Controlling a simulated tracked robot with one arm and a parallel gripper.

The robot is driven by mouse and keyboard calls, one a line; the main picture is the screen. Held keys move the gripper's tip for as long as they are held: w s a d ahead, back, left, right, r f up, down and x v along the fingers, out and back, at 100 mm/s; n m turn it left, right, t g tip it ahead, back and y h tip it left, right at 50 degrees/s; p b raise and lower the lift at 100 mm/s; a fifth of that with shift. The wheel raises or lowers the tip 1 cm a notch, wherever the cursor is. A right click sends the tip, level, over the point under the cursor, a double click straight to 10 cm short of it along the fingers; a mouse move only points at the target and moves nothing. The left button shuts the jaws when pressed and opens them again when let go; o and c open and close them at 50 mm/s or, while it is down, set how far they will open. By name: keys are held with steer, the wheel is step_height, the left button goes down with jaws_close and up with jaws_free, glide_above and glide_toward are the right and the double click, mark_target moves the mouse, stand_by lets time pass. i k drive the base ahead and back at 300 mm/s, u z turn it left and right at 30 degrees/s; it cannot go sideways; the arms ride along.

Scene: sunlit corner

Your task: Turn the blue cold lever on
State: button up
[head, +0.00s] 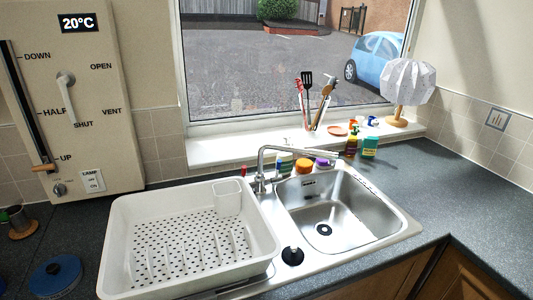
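A chrome mixer tap (262,168) stands behind the sink, its spout reaching right over the bowl. A small red part (243,170) shows at the left of the tap's body. The blue cold lever is too small or hidden to make out for certain beside the tap, so I cannot tell its position. No water is visible from the spout. My gripper is not in view.
A white perforated dish rack (120,235) fills the drainer left of the steel sink bowl (340,225). Coloured pots, bottles (351,146) and a utensil holder stand behind. A lamp (408,82) is at right. A control panel (95,130) is at left. The right worktop is clear.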

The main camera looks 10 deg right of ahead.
mark_target(275, 179)
steer(key=z, duration=0.45)
steer(key=i, duration=1.2)
steer(key=z, duration=0.75)
steer(key=k, duration=0.75)
steer(key=z, duration=0.15)
steer(key=i, duration=0.85)
steer(key=u, duration=0.1)
